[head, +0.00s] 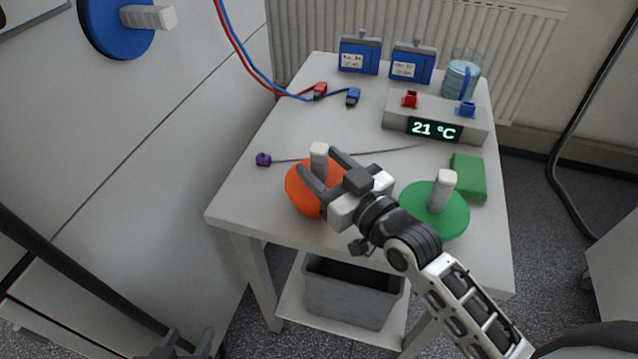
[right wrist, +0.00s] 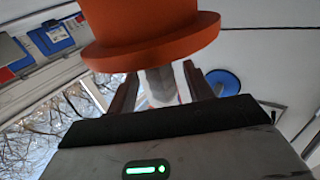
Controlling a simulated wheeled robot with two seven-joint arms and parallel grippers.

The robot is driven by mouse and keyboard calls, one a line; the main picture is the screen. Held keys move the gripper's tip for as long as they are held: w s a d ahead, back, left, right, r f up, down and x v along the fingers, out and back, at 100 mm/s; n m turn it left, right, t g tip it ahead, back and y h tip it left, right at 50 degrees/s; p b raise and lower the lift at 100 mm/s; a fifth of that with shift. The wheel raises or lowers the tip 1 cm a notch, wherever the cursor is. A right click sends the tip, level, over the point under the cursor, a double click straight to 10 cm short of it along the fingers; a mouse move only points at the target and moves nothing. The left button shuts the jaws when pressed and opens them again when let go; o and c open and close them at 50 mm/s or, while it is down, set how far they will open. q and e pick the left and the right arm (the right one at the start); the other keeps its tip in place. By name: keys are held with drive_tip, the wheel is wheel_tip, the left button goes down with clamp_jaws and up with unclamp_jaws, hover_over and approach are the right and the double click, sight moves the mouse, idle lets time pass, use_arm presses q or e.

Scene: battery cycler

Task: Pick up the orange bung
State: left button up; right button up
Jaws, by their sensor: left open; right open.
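The orange bung (head: 300,192) is a round orange disc with an upright pale grey handle (head: 319,155), at the front left of the white table. My right gripper (head: 317,162) is open, with one finger on each side of the handle. In the right wrist view the orange bung (right wrist: 150,35) fills the top, and its handle (right wrist: 160,86) stands between the two fingers; whether they touch it I cannot tell. My right gripper hides part of the disc in the head view. My left gripper (head: 188,343) is open and empty at the bottom edge, away from the table.
A green bung (head: 432,218) and green block (head: 468,177) lie right of my right gripper. A purple-ended probe (head: 264,159) lies behind the orange bung. A 21 °C display unit (head: 400,124), blue boxes (head: 360,55) and jar (head: 460,78) stand behind. A grey bin (head: 350,293) is below.

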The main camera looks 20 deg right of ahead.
drive_tip(key=shift+w+a, duration=0.3)
drive_tip(key=shift+w, duration=0.3)
clamp_jaws()
drive_tip(key=shift+r, duration=0.1)
use_arm(q)
drive_tip(key=shift+r, duration=0.1)
use_arm(e)
drive_tip(key=shift+r, duration=0.15)
